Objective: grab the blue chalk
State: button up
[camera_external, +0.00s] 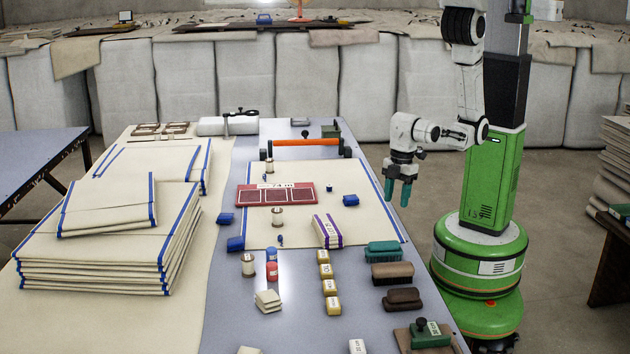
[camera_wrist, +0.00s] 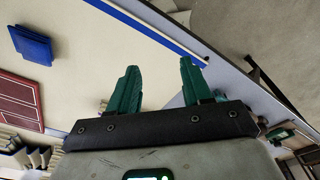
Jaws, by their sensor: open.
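Several small blue things lie on the table, and I cannot tell for certain which is the blue chalk. One blue block (camera_external: 350,200) lies on the cream cloth (camera_external: 345,180), right of the red board; what looks like the same block shows at upper left in the wrist view (camera_wrist: 30,45). A blue-topped piece (camera_external: 271,254) stands by a red one near the table's middle. Two more blue blocks (camera_external: 226,218) (camera_external: 235,243) lie at the cloth's left edge. My gripper (camera_external: 397,191) is open and empty above the table's right edge; its green fingers (camera_wrist: 158,68) are apart.
The red board (camera_external: 277,193) lies on the cloth. A purple-banded bundle (camera_external: 327,231), yellow blocks (camera_external: 325,271) and brushes (camera_external: 392,273) lie toward the front. Folded cloth stacks (camera_external: 100,250) fill the left. An orange-handled bar (camera_external: 305,142) stands at the back.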

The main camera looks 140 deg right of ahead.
jog(key=shift+o, duration=1.1)
